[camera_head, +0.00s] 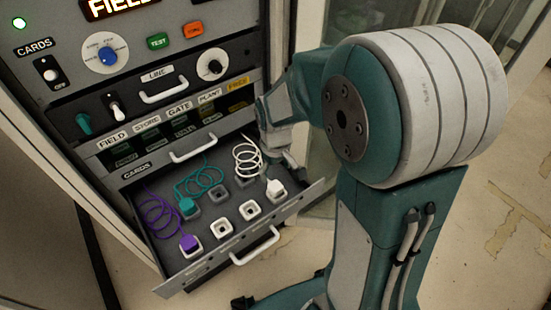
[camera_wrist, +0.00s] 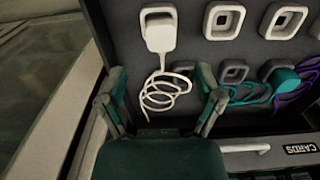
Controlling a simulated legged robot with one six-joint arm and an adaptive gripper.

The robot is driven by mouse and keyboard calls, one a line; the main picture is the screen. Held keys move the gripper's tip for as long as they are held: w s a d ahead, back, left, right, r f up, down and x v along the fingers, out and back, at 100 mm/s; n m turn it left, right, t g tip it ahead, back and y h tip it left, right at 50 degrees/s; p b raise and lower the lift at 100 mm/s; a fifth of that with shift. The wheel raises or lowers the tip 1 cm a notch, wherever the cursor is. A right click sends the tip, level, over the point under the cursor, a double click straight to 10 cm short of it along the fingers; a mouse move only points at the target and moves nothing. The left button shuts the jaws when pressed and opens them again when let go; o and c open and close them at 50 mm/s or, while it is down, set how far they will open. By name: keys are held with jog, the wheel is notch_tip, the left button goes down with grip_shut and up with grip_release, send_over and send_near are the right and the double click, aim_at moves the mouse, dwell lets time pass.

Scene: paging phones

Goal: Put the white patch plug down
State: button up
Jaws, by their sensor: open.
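The white patch plug (camera_head: 275,187) sits at a socket at the right end of the open drawer (camera_head: 172,255), with its white coiled cord (camera_head: 247,157) behind it. In the wrist view the plug (camera_wrist: 160,35) is at the top left, seated in or on a white-rimmed socket; its exact depth cannot be told. My gripper (camera_wrist: 161,82) is open, its two fingers apart on either side of the cord in the picture. The fingertips are clear of the plug. In the head view my gripper is partly hidden behind my arm.
A teal plug (camera_head: 187,207) and a purple plug (camera_head: 190,243) with coiled cords sit in the drawer's left part. Several empty sockets (camera_head: 250,210) lie between. The cabinet face with switches and knobs (camera_head: 108,55) stands behind. A drawer handle (camera_head: 255,246) sticks out in front.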

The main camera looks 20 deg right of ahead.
aim_at(276, 185)
jog(key=s+r+m+t, duration=0.3)
jog(key=s+r+t, duration=0.2)
jog(key=s+r, duration=0.9)
notch_tip(276, 185, up, 3)
jog(key=shift+s+r+m+t, duration=0.15)
jog(key=shift+m+t, duration=0.15)
jog(key=shift+d, duration=0.1)
jog(key=shift+c, duration=0.4)
dwell(1.0)
